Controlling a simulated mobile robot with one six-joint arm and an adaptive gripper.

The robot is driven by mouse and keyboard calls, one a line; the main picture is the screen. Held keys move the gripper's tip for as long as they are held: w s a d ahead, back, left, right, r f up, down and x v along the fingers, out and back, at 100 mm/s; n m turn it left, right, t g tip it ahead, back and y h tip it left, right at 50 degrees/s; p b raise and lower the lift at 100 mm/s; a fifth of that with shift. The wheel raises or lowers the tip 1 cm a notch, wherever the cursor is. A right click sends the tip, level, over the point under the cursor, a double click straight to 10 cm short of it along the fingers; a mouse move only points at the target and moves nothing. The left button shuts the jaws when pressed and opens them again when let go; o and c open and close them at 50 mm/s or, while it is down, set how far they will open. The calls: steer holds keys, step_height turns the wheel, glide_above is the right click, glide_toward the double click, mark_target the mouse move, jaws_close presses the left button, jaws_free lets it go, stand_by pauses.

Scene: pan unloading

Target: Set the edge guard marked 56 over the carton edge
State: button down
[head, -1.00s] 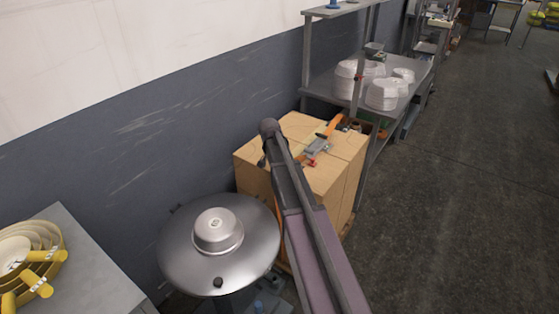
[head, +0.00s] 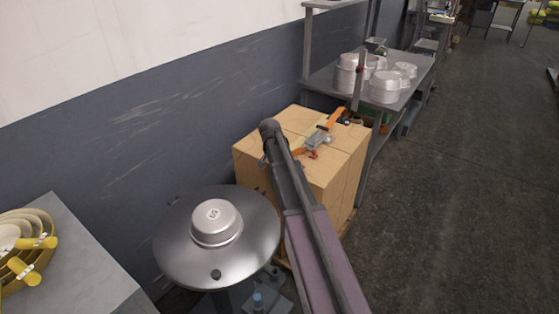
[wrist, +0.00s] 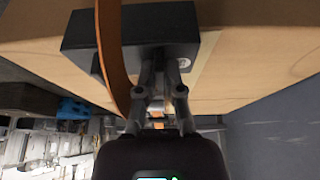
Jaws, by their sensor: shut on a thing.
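The carton stack (head: 345,165) stands against the wall in the head view. Its tan face also fills the top of the wrist view (wrist: 255,65). My gripper (wrist: 158,68) is shut on a dark grey block-shaped piece, apparently the edge guard (wrist: 85,38), close to the carton. A round pale mark shows on the guard's right part; no number is readable. An orange strap (wrist: 106,50) curves across the guard's left part in the picture. I cannot tell whether the guard touches the carton.
A strapping tool (head: 316,140) with an orange strap lies on the carton top. A round metal table with an upturned pan (head: 216,222) stands to the left. A shelf (head: 330,80) with stacked pans is behind. Yellow-handled rings (head: 30,250) lie on a bench. The right floor is clear.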

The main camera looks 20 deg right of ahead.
steer(key=shift+f+b, duration=0.5)
steer(key=shift+f, duration=0.15)
steer(key=c, duration=0.7)
jaws_free()
steer(key=shift+r, duration=0.1)
